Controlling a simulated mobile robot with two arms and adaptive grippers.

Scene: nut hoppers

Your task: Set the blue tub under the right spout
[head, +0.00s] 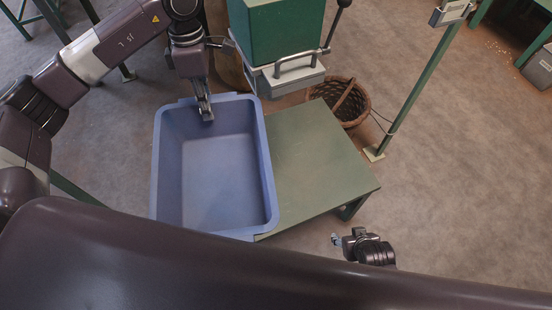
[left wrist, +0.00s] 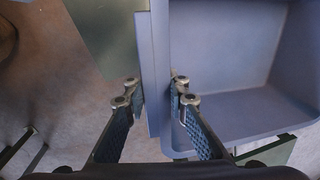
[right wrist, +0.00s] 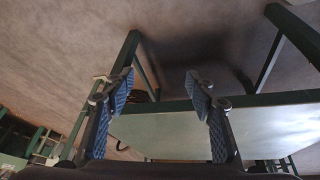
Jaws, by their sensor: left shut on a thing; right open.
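The blue tub (head: 218,172) is upright and empty over the left part of the green table, overlapping its left side. It fills the right of the left wrist view (left wrist: 225,50). My left gripper (head: 206,108) is shut on the tub's far wall, its fingers on either side of the rim in the left wrist view (left wrist: 157,92). A green hopper (head: 283,30) with a grey metal spout and handle (head: 290,76) stands behind, right of the tub. No second spout is clearly visible. My right gripper (head: 342,241) is open and empty, right of the table's near edge; it also shows in the right wrist view (right wrist: 160,85).
The green table (head: 318,160) is bare right of the tub. A wicker basket (head: 355,104) stands on the floor behind it. A green post (head: 424,82) rises at the right. The floor at the right is mostly open.

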